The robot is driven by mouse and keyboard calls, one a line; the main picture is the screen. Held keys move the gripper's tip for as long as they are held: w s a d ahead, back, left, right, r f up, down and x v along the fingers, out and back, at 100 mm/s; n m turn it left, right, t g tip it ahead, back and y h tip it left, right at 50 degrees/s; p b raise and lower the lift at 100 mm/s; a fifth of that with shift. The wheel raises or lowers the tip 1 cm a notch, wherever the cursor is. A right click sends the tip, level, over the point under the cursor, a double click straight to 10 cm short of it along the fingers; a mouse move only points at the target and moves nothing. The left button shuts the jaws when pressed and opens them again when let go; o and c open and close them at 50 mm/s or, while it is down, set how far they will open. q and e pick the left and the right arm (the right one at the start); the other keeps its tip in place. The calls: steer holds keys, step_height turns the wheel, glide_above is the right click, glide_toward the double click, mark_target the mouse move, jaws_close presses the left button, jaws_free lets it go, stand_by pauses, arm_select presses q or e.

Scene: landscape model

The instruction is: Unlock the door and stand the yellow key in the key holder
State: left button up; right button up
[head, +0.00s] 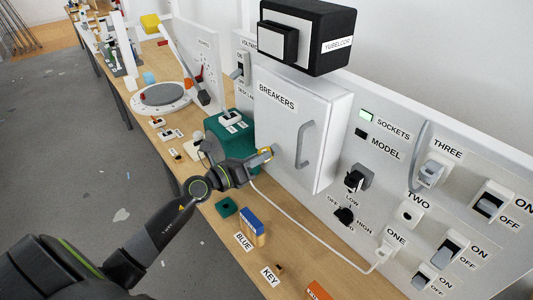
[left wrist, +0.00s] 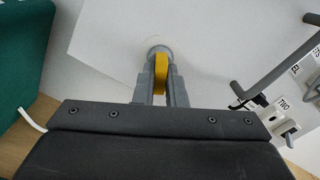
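The yellow key (head: 267,153) is between the fingertips of my left gripper (head: 262,156), at the left side of the white BREAKERS door (head: 275,125). In the left wrist view the key (left wrist: 161,72) is a yellow strip between the grey fingers (left wrist: 160,85). Its far end meets a round grey lock (left wrist: 159,52) on the white door; how deep it sits cannot be told. The door looks closed, with a grey handle (head: 304,144) on its right. A small dark piece (head: 280,267) lies by the KEY label (head: 270,276); whether it is the key holder is unclear. My right gripper is not in view.
A green box (head: 235,138) stands left of the door. A small green block (head: 226,207), a blue-and-tan box (head: 252,227) and an orange block (head: 318,291) are on the wooden table. A white cable (head: 315,237) crosses it to the switch panel (head: 440,225).

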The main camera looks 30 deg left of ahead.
arm_select(q)
jaws_close()
